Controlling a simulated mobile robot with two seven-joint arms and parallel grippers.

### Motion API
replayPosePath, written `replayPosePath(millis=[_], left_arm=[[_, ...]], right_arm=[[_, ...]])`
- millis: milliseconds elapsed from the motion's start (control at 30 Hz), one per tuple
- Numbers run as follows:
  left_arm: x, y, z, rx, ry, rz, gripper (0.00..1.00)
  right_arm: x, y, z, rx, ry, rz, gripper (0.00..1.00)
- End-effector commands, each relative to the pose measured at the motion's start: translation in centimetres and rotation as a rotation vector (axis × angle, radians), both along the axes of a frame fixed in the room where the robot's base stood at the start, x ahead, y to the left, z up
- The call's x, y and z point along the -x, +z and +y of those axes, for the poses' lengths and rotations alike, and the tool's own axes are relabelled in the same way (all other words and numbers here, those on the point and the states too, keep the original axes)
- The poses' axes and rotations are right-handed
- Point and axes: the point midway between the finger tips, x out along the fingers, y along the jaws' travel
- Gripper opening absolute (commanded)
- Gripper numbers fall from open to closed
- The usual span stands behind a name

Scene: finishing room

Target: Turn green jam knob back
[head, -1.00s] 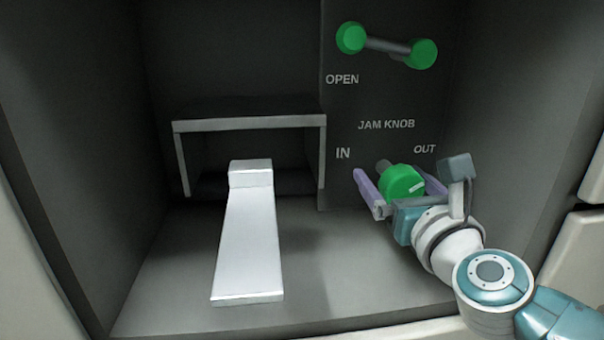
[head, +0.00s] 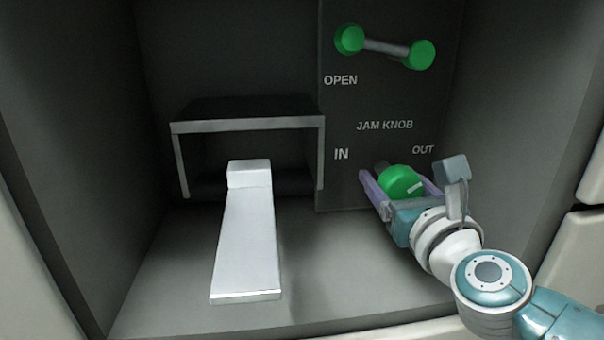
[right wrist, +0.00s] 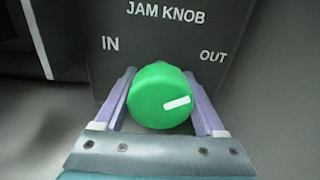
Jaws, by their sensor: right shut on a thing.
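The green jam knob (head: 399,181) sits on the dark panel below the words JAM KNOB, with IN at its upper left and OUT at its upper right. In the right wrist view the knob (right wrist: 158,95) shows a white mark that points right and slightly up, toward the OUT side. My right gripper (head: 402,187) is shut on the knob, with one purple finger on each side; its fingers also flank the knob in the right wrist view (right wrist: 162,100). My left gripper is not in view.
A green-ended lever (head: 385,47) is above the knob, over the word OPEN. Left of the panel a grey frame (head: 248,125) stands over a long white block (head: 247,240).

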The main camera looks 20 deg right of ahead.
Motion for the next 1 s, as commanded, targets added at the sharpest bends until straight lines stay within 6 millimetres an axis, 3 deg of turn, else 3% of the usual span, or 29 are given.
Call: replayPosePath(millis=[267,1000], left_arm=[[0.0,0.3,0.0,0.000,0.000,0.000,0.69],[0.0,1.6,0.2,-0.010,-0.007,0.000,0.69]], right_arm=[[0.0,0.1,0.0,0.153,-0.001,0.037,0.16],[0.0,0.2,-0.2,0.832,0.000,0.201,0.16]])
